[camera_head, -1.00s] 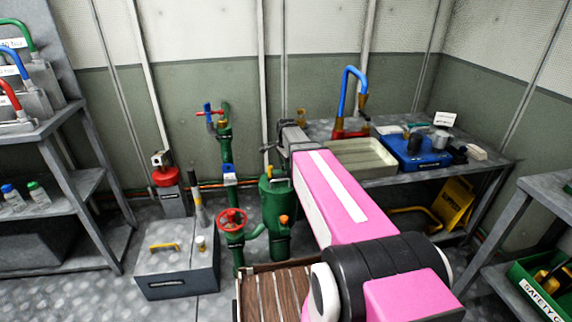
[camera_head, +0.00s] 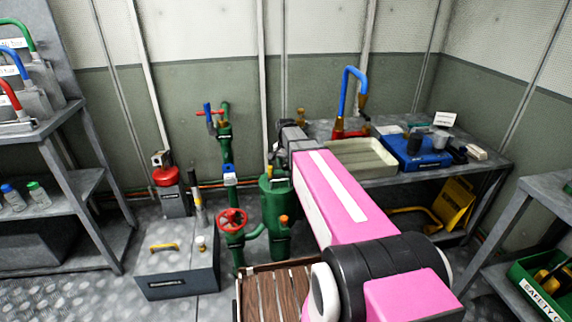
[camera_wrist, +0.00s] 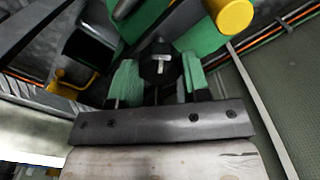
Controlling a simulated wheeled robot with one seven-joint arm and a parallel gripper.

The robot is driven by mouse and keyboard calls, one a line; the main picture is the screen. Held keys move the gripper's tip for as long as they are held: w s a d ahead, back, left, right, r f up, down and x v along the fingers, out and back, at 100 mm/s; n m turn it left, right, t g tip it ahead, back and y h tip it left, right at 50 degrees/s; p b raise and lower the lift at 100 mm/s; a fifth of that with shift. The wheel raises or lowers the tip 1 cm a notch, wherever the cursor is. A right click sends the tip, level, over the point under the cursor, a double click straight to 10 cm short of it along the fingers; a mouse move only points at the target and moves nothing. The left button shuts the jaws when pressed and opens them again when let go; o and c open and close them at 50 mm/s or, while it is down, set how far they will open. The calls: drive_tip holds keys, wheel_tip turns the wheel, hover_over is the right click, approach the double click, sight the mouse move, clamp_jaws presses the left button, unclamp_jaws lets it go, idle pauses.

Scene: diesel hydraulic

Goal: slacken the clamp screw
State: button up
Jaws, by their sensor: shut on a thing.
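The clamp screw (camera_wrist: 160,66) looks like a dark round head with a pale T-shaped bar, among green metal parts in the wrist view. The fingertips partly hide the screw's sides. In the head view my gripper (camera_head: 274,160) is at the top of the green canister (camera_head: 276,209), mostly behind my pink arm. The screw cannot be made out there.
A yellow cap (camera_wrist: 232,15) is close by in the wrist view. A green pipe with a red handwheel (camera_head: 231,220) stands left of the canister. A bench with a beige tray (camera_head: 360,158) and blue box (camera_head: 413,155) is at right. A grey chest (camera_head: 178,268) stands at left.

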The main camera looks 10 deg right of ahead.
drive_tip(key=n, duration=1.3)
drive_tip(key=shift+n, duration=0.4)
drive_tip(key=n, duration=1.4)
drive_tip(key=o, duration=0.9)
drive_tip(key=shift+o, duration=0.2)
